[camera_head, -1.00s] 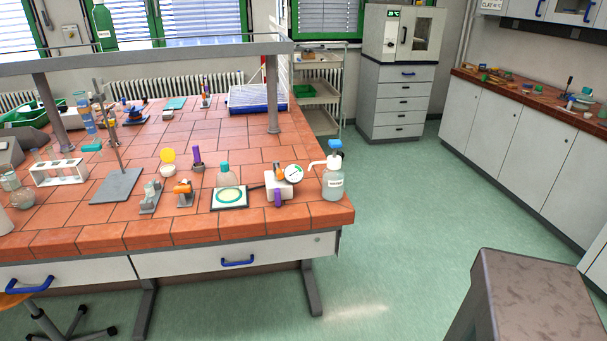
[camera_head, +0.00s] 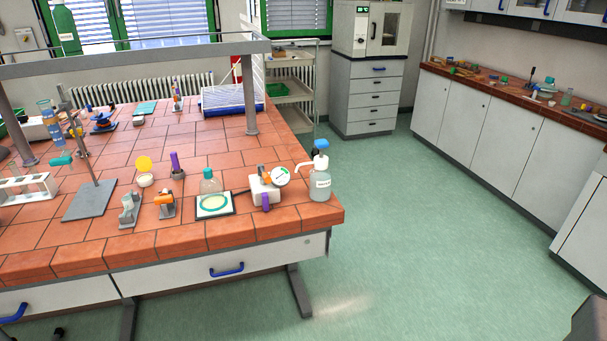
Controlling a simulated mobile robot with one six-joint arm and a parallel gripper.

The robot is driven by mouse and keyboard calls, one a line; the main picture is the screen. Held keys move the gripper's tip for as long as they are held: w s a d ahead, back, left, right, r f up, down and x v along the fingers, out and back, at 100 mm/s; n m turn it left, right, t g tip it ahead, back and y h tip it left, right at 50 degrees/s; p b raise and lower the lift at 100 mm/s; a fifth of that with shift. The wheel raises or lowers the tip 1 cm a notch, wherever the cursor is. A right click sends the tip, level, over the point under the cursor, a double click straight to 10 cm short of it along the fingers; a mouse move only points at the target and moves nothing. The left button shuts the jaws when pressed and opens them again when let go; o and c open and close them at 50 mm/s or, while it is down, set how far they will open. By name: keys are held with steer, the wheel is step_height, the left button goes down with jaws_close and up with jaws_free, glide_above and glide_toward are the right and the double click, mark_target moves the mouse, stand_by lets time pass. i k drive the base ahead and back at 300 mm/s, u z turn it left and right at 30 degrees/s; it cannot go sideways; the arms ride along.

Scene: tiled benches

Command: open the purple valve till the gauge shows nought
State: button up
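A white block with a round white gauge (camera_head: 281,176) stands near the front right corner of the tiled bench. A purple valve handle (camera_head: 265,201) hangs on the block's front, pointing down. An orange part (camera_head: 264,171) sits on top of the block. The gauge is too small for me to read its needle; a little green shows on its face. Another purple piece (camera_head: 176,163) stands upright on a small fitting farther left, with a grey base. My gripper is not in view.
A labelled wash bottle (camera_head: 320,184) stands just right of the gauge. A shelf post (camera_head: 251,95) rises behind. Green floor (camera_head: 420,230) right of the bench is clear.

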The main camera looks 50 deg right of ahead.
mark_target(266, 205)
steer(key=z, duration=0.85)
steer(key=k, duration=0.95)
steer(key=i, duration=0.75)
